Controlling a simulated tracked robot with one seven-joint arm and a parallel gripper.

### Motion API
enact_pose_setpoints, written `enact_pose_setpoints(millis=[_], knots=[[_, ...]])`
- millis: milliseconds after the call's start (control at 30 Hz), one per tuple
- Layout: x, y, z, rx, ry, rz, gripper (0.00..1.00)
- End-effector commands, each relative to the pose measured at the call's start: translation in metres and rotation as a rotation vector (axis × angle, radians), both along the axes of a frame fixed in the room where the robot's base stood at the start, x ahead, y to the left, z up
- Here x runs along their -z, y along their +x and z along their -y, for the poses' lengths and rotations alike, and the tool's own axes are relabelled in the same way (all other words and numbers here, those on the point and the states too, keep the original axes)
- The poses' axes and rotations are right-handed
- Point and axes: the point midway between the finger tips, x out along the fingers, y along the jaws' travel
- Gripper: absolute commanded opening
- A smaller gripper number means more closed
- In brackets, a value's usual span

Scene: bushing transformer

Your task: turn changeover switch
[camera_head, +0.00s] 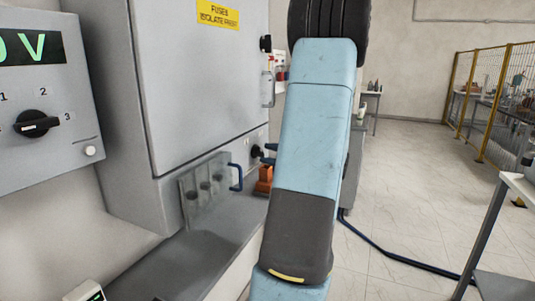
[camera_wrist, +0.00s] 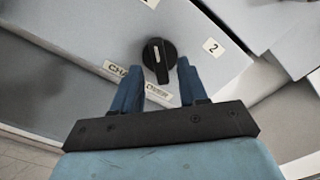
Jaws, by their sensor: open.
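The changeover switch (camera_wrist: 158,61) is a round black knob with a raised grip bar and a white mark, on a grey panel in the wrist view. A partly covered label (camera_wrist: 122,70) starting "CHA" lies beside it. My gripper (camera_wrist: 159,70) is open, its two blue fingers on either side of the knob's near edge. I cannot tell whether they touch it. In the head view, the knob (camera_head: 256,151) shows small on the cabinet's side, with the blue fingertips (camera_head: 269,153) just right of it; my arm hides the rest of my gripper.
A plate marked 2 (camera_wrist: 213,47) is right of the knob. Another black knob (camera_head: 36,123) is on the left panel. Open floor (camera_head: 420,190) lies right, crossed by a cable.

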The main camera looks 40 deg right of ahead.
Motion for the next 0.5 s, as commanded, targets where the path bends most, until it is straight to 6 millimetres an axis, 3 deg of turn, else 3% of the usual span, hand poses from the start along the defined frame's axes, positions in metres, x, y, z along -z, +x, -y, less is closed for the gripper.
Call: enact_pose_setpoints(millis=[200, 500], knots=[[0.000, 0.017, -0.007, -0.001, 0.000, 0.000, 0.43], [0.000, 0.020, -0.008, -0.001, 0.000, 0.001, 0.43]])
